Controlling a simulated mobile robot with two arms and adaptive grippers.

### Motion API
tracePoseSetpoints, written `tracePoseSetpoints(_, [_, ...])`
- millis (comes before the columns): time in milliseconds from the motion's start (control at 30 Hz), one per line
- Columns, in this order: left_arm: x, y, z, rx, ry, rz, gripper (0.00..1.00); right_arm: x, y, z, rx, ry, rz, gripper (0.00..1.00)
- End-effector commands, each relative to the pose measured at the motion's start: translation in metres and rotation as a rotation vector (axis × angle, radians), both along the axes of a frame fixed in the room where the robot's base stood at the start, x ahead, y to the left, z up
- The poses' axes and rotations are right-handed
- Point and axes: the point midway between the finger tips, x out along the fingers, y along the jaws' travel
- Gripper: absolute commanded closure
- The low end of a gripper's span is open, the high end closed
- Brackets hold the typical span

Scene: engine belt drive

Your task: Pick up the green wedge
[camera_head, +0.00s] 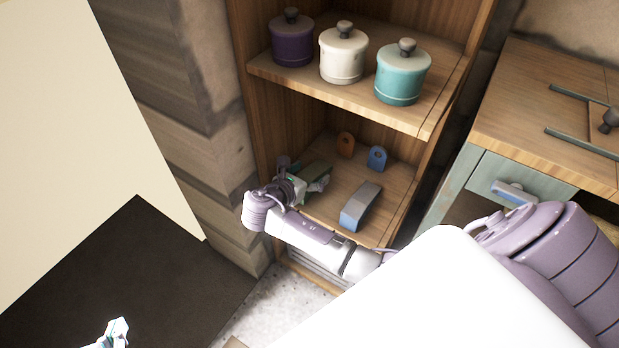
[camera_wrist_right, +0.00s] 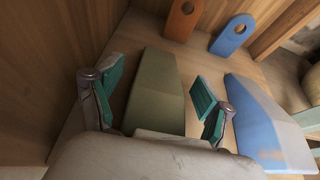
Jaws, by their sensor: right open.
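The green wedge (camera_wrist_right: 157,85) lies on the lower shelf, seen between my fingers in the right wrist view. In the head view, part of it (camera_head: 316,169) shows behind my right gripper (camera_head: 302,178); the rest is hidden by the gripper. My right gripper is open, with one green-padded finger on each side of the wedge in the right wrist view (camera_wrist_right: 158,92). My left gripper (camera_head: 118,330) shows only in part at the bottom left of the head view, far from the shelf.
A blue-grey wedge (camera_head: 360,206) lies right of the green one, close to my right finger. Orange (camera_head: 345,144) and blue (camera_head: 377,158) tabs with holes stand behind. Purple (camera_head: 292,42), white (camera_head: 343,55) and teal (camera_head: 402,75) lidded pots stand on the upper shelf.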

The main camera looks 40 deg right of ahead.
Motion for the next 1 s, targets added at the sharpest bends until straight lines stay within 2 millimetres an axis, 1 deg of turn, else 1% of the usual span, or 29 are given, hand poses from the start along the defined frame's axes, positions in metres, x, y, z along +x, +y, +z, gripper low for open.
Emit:
tracePoseSetpoints(200, [0.0007, -0.0004, 0.0008, -0.001, -0.005, 0.0, 1.0, 0.0002, -0.0004, 0.0001, 0.0, 0.0, 0.0, 0.21])
tracePoseSetpoints(233, [0.0007, -0.0004, 0.0008, -0.001, -0.004, 0.0, 1.0, 0.0002, -0.0004, 0.0001, 0.0, 0.0, 0.0, 0.22])
tracePoseSetpoints(633, [0.0006, -0.0001, 0.0005, -0.001, -0.003, 0.0, 1.0, 0.0, -0.0001, 0.0, 0.0, 0.0, 0.0, 0.89])
tracePoseSetpoints(667, [0.0006, 0.0, 0.0005, -0.001, -0.003, 0.0, 1.0, 0.0003, -0.0001, 0.0005, 0.0, -0.001, 0.0, 0.91])
tracePoseSetpoints(1000, [-0.0006, 0.0004, 0.0003, 0.002, 0.007, 0.001, 1.0, 0.0002, 0.0, 0.0027, 0.0, -0.001, 0.0, 0.91])
